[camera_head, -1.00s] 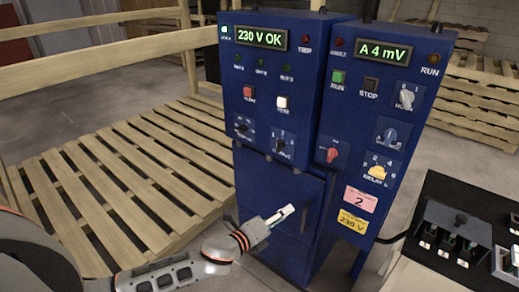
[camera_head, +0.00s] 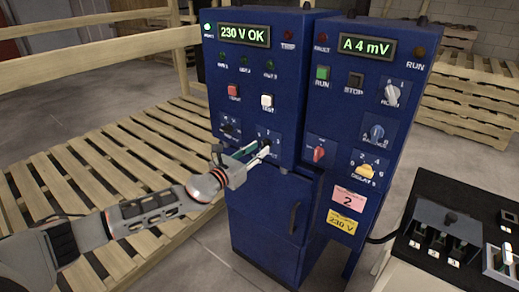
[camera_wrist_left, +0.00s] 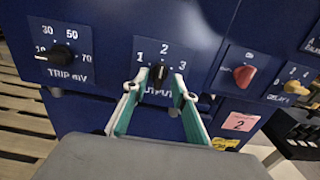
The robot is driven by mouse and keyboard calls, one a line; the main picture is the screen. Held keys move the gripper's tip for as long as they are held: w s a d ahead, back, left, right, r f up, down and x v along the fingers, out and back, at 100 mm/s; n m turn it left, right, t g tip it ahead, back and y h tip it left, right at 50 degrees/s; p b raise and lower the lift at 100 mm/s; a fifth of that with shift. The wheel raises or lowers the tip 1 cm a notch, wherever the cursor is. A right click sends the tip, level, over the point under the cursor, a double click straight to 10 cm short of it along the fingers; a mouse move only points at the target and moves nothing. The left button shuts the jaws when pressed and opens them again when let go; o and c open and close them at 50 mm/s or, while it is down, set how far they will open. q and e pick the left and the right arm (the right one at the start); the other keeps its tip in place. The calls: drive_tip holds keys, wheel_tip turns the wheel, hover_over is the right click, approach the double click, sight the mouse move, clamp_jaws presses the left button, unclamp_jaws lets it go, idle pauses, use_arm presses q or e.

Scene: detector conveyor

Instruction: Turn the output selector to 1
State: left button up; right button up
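The output selector is a small black knob (camera_wrist_left: 158,76) on a plate marked 1, 2, 3 on the blue cabinet. In the left wrist view it stands roughly upright, towards the 2; its exact pointer is hard to make out. In the head view the selector plate (camera_head: 268,134) is partly hidden by my fingers. My left gripper (camera_head: 254,153) is open in front of the plate. In the left wrist view its two green-lined fingers (camera_wrist_left: 156,92) point at the plate, one on each side of the knob. I cannot tell whether they touch it. My right gripper is not in view.
The TRIP mV knob (camera_wrist_left: 57,56) is left of the selector, and a red knob (camera_head: 319,150) is on the right cabinet. A door handle (camera_head: 295,217) sticks out below. A dark box (camera_head: 446,230) stands at the right. Wooden pallets (camera_head: 120,165) lie at the left.

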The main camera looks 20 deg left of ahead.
use_arm(q)
drive_tip(key=shift+x, duration=0.85)
clamp_jaws()
